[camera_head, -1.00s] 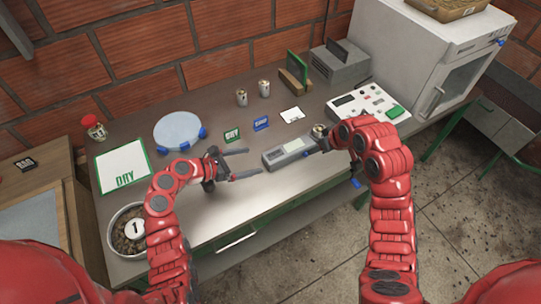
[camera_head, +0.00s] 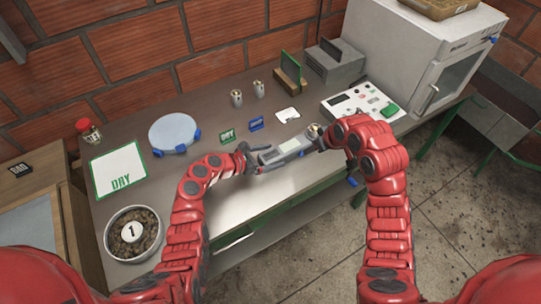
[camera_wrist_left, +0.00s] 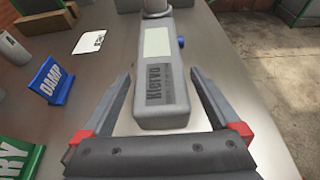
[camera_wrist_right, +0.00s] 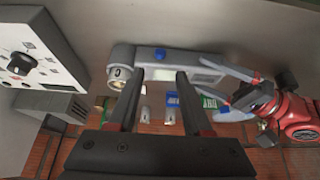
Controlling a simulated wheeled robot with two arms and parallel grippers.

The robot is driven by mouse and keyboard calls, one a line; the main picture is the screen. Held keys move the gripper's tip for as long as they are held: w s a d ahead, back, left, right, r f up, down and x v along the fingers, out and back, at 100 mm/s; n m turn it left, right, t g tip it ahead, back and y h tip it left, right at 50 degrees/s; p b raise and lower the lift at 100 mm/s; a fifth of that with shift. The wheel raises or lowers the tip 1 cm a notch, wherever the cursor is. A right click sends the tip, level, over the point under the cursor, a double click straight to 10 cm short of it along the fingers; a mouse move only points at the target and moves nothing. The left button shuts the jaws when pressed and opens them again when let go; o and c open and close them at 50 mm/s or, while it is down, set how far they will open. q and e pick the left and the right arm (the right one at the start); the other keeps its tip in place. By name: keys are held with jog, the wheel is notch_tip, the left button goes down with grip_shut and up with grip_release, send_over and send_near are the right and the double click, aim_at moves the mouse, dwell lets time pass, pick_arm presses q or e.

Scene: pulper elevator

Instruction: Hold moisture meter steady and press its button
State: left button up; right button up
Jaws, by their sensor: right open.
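The grey moisture meter (camera_head: 283,149) lies on the metal table, with a pale screen (camera_wrist_left: 158,42) and "Klervo" lettering. A blue button (camera_wrist_left: 181,42) sits on its side; it also shows in the right wrist view (camera_wrist_right: 160,53). My left gripper (camera_wrist_left: 159,73) is open, its fingers on either side of the meter's near end with gaps visible. My right gripper (camera_wrist_right: 156,73) is open and empty, near the meter's other end, which carries a round cup (camera_wrist_right: 120,78). In the head view my right arm hides most of its fingers.
A DRY sign (camera_head: 226,137) and a blue DAMP sign (camera_head: 256,124) stand behind the meter. A control box (camera_head: 360,100) is to the right. A DRY mat (camera_head: 119,169) and bowl of beans (camera_head: 132,233) are left. The table front is clear.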

pick_arm(q)
jog(key=c, duration=1.4)
grip_shut()
pick_arm(e)
grip_shut()
dwell(0.3)
